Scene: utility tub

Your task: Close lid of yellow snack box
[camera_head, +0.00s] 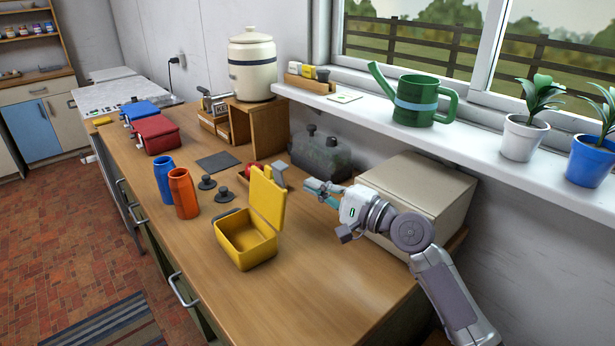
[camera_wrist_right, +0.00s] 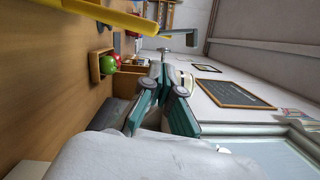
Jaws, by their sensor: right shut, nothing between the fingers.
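The yellow snack box (camera_head: 246,240) stands on the wooden counter with its lid (camera_head: 267,197) raised, roughly upright, on the side toward my right arm. The inside of the box looks empty. My right gripper (camera_head: 310,187) is shut and empty, to the right of the raised lid and a little apart from it. In the right wrist view, the shut fingers (camera_wrist_right: 165,75) show in the middle and a yellow edge of the lid (camera_wrist_right: 110,14) crosses the top left. My left gripper is not in view.
Orange (camera_head: 183,194) and blue (camera_head: 164,181) bottles stand left of the box, near dark lids (camera_head: 207,183). A dark translucent container (camera_head: 320,154) stands behind, and a beige box (camera_head: 418,195) lies behind my right arm. The counter in front of the box is clear.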

